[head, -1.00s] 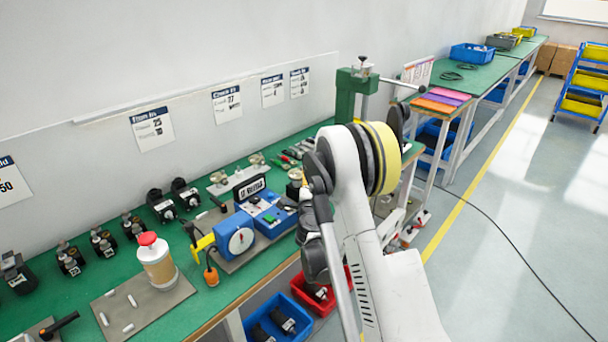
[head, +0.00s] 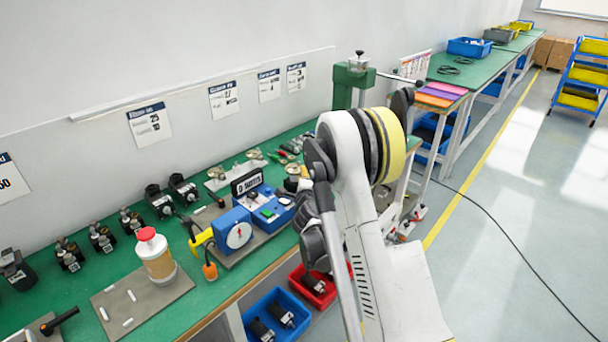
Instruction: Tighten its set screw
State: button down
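Several small dark encoder-like units stand along the back of the green bench: one at the far left (head: 14,270), a group to its right (head: 101,238), and a black pair (head: 171,197) near the wall. I cannot tell which one "its" means, and set screws are too small to see. A yellow-handled tool (head: 200,238) leans beside the blue device with a white dial (head: 238,233). A black-handled tool (head: 60,321) lies at the front left. My arm rises at centre right and covers part of the bench. My gripper's fingers are hidden behind it.
A jar with a red cap (head: 156,254) stands on a grey mat (head: 125,318) with white pieces. A green press (head: 352,82) stands at the bench's far end. Red (head: 316,297) and blue (head: 268,308) bins sit below the front edge. The floor at right is mostly clear.

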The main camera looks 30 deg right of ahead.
dwell(0.3)
jog(key=c, duration=1.6)
grip_release()
